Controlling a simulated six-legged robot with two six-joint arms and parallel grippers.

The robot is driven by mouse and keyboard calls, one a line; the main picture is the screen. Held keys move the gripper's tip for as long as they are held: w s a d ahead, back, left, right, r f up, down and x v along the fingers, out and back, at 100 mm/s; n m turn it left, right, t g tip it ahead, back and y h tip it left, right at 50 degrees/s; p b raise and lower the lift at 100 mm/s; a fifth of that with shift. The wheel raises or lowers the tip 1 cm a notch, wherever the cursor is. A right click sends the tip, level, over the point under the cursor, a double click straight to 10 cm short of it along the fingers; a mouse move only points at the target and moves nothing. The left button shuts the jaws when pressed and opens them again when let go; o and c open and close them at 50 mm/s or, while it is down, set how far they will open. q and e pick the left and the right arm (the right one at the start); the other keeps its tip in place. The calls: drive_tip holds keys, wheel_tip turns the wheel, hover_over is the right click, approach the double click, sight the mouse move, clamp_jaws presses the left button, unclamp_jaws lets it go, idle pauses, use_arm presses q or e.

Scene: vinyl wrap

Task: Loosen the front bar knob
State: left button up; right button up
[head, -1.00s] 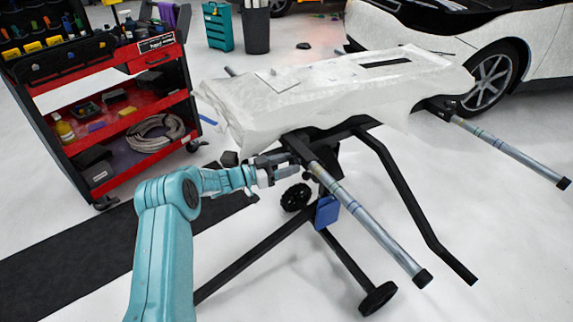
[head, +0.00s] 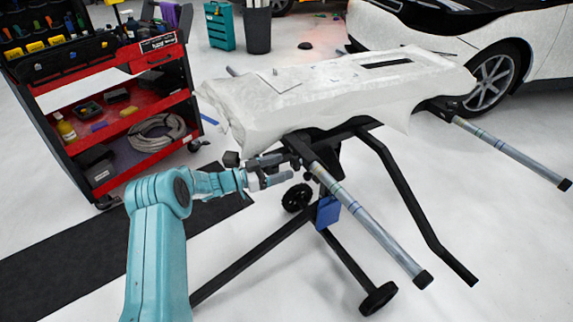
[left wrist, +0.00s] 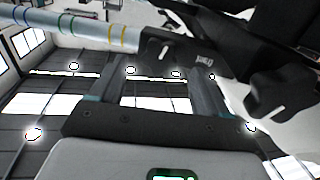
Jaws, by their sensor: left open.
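The front bar (head: 375,225), a silver tube with coloured bands and a black end cap, slopes out from the black stand toward the lower right. It also crosses the top left of the left wrist view (left wrist: 70,28). A small black knob with a white mark (left wrist: 160,50) shows by the bar's black sleeve in the left wrist view. My left gripper (head: 288,168) is open beside the sleeve. In the left wrist view its two fingers (left wrist: 160,82) stand either side of the knob; I cannot tell whether they touch it. My right gripper is not in view.
Another black lobed knob (left wrist: 277,92) shows at right in the left wrist view. A white-wrapped panel (head: 330,95) lies on the stand. A black wheel (head: 297,197) and blue box (head: 327,212) are below. A red tool cart (head: 120,100) stands left, a white car (head: 545,55) behind.

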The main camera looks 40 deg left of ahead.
use_arm(q)
drive_tip(key=p+v, duration=0.1)
drive_tip(key=v, duration=1.2)
drive_tip(key=shift+s, duration=0.15)
drive_tip(key=shift+a, duration=0.1)
drive_tip(key=w+d+f+n+y, duration=0.25)
drive_tip(key=w+d+f, duration=0.2)
drive_tip(key=d, duration=0.35)
drive_tip(key=w+d+f+n+y, duration=0.25)
drive_tip(key=d+f+n, duration=0.2)
drive_tip(key=d, duration=0.25)
drive_tip(key=s+d+f+n+g, duration=0.1)
drive_tip(key=s+d+f+g, duration=0.55)
drive_tip(key=d, duration=0.45)
drive_tip(key=s+d+f+g, duration=0.2)
drive_tip(key=s+d+g, duration=0.3)
drive_tip(key=s, duration=0.6)
drive_tip(key=s+d+f+g, duration=0.35)
drive_tip(key=s+d, duration=0.35)
drive_tip(key=s, duration=0.5)
wheel_tip(320, 180, up, 18)
drive_tip(key=w+p, duration=0.1)
drive_tip(key=p, duration=1.6)
drive_tip(key=shift+p, duration=0.35)
